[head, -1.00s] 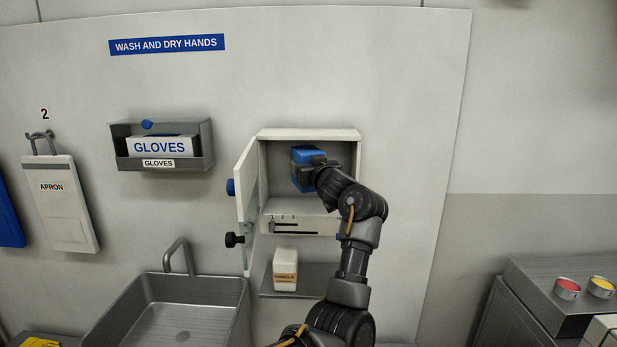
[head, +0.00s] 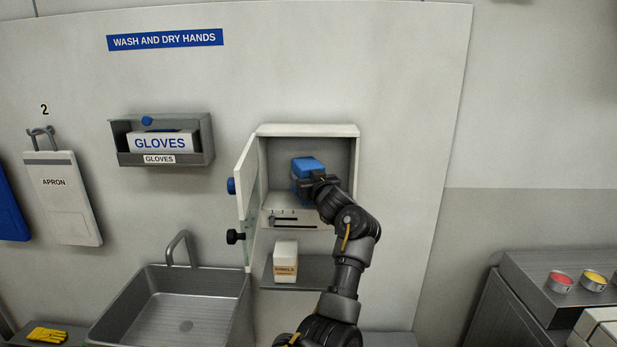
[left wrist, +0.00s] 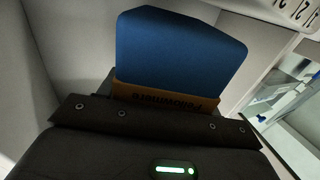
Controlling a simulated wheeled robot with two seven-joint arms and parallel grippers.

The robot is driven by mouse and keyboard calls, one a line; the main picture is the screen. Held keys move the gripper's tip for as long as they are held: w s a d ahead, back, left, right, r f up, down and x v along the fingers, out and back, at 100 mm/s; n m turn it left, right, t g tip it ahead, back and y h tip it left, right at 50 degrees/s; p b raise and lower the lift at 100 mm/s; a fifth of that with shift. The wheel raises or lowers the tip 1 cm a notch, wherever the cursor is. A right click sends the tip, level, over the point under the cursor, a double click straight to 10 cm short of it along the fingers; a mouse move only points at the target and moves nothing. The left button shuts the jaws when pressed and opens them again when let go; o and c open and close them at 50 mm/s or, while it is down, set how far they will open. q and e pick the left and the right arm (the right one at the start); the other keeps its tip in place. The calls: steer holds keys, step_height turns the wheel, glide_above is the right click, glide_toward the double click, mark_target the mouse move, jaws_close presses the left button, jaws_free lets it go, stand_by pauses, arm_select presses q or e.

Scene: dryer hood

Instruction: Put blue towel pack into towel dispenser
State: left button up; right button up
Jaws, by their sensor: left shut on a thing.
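The blue towel pack (head: 308,164) is inside the open white towel dispenser (head: 308,130), low in its upper compartment and near its middle. My left gripper (head: 316,184) is shut on the pack and reaches in through the open front. In the left wrist view the pack (left wrist: 180,50) stands out beyond the dark gripper (left wrist: 160,115), with a brown printed band along its near edge. The gripper hides the pack's lower part, so I cannot tell whether it touches the dispenser floor. My right gripper is not in view.
The dispenser door (head: 246,200) is swung open to the left, with a blue knob (head: 231,186) and a black knob (head: 235,237). The sink (head: 175,305) and glove box (head: 162,143) are to the left.

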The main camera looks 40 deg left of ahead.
arm_select(q)
steer(key=shift+f, duration=0.55)
steer(key=o, duration=1.1)
steer(key=shift+r, duration=0.15)
steer(key=shift+r+b+v, duration=0.15)
steer(key=shift+b+v, duration=0.4)
steer(key=shift+v, duration=1.45)
steer(key=shift+r+b+v, duration=0.2)
steer(key=shift+b+v, duration=0.35)
steer(key=shift+v, duration=1.45)
steer(key=shift+r+b+v, duration=0.15)
steer(key=shift+b+v, duration=0.4)
steer(key=shift+v, duration=1.45)
